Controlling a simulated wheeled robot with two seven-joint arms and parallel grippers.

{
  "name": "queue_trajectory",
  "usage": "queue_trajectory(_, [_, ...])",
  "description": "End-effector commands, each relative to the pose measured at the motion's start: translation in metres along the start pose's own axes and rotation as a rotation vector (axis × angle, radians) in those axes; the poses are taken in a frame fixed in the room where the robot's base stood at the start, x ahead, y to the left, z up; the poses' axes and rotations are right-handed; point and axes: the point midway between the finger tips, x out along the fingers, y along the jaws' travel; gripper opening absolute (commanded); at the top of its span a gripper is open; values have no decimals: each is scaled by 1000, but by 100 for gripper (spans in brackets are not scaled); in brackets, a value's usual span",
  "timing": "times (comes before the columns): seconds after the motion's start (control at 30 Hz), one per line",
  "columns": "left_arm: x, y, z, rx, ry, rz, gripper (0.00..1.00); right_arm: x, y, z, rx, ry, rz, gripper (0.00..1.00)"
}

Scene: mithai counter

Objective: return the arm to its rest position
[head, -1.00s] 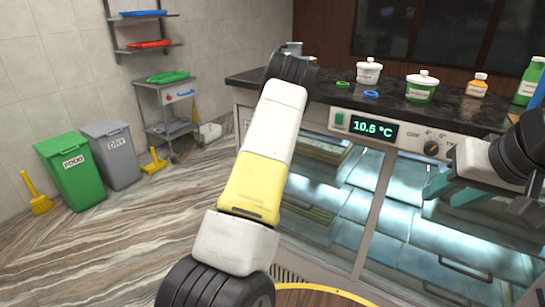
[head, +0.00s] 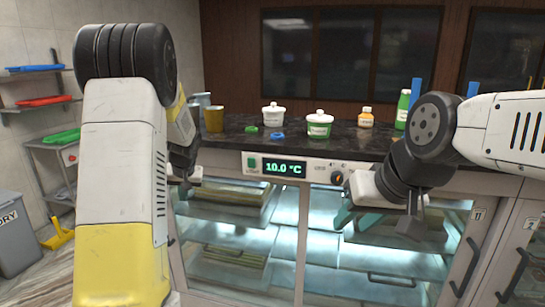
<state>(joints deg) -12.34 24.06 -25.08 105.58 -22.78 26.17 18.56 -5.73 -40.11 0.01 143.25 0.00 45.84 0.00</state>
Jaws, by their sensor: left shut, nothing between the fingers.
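My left arm rises large in the left foreground and bends over at a black joint. My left gripper (head: 185,187) shows small beyond it, in front of the counter's left end. It is shut, with nothing seen in it, and is partly hidden by my arm. My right arm comes in from the right and bends down at a black joint. My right gripper (head: 354,222) has teal fingers that look spread apart, in front of the glass display case. I see nothing held between them.
The display case (head: 303,225) reads 10.0 °C. A trolley (head: 50,170) and a grey bin (head: 14,235) stand left.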

Motion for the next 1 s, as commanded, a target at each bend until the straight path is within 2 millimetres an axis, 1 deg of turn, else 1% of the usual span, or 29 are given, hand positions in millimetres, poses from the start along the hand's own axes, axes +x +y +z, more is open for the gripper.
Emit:
queue_trajectory(0.03, [-27,1,8,-21,4,43,0,0,0,0,0,0,0,38])
queue_trajectory(0.07, [-41,4,14,-27,2,67,0,0,0,0,0,0,0,38])
queue_trajectory(0.1, [-60,7,23,-34,2,99,0,0,0,0,0,0,0,38])
queue_trajectory(0.17, [-88,12,37,-40,2,146,0,0,0,0,0,0,0,38])
queue_trajectory(0.2, [-106,14,47,-42,4,176,0,0,0,0,0,0,0,38])
queue_trajectory(0.27, [-133,19,63,-39,9,220,0,0,0,0,0,0,0,38])
queue_trajectory(0.3, [-151,22,75,-35,12,248,0,0,0,0,0,0,0,38])
queue_trajectory(0.37, [-176,27,93,-25,20,288,0,0,0,0,0,0,0,38])
queue_trajectory(0.4, [-192,30,106,-17,27,313,0,0,0,0,0,0,0,38])
queue_trajectory(0.47, [-215,35,128,-1,36,347,0,0,0,0,0,0,0,38])
queue_trajectory(0.5, [-229,38,142,13,43,368,0,0,0,0,0,0,0,38])
queue_trajectory(0.57, [-248,42,164,34,55,395,0,0,0,0,0,0,0,38])
queue_trajectory(0.6, [-258,45,178,47,64,410,0,0,0,0,0,0,0,38])
queue_trajectory(0.63, [-265,47,189,57,69,419,0,0,0,0,0,0,0,38])
queue_trajectory(0.7, [-277,51,210,79,80,436,0,0,0,0,0,0,0,38])
queue_trajectory(0.8, [-288,55,233,105,92,452,0,0,0,0,0,0,0,38])
queue_trajectory(0.9, [-293,57,246,118,98,459,0,0,0,0,0,0,0,38])
queue_trajectory(1.0, [-294,58,251,125,99,461,0,0,0,0,0,0,0,38])
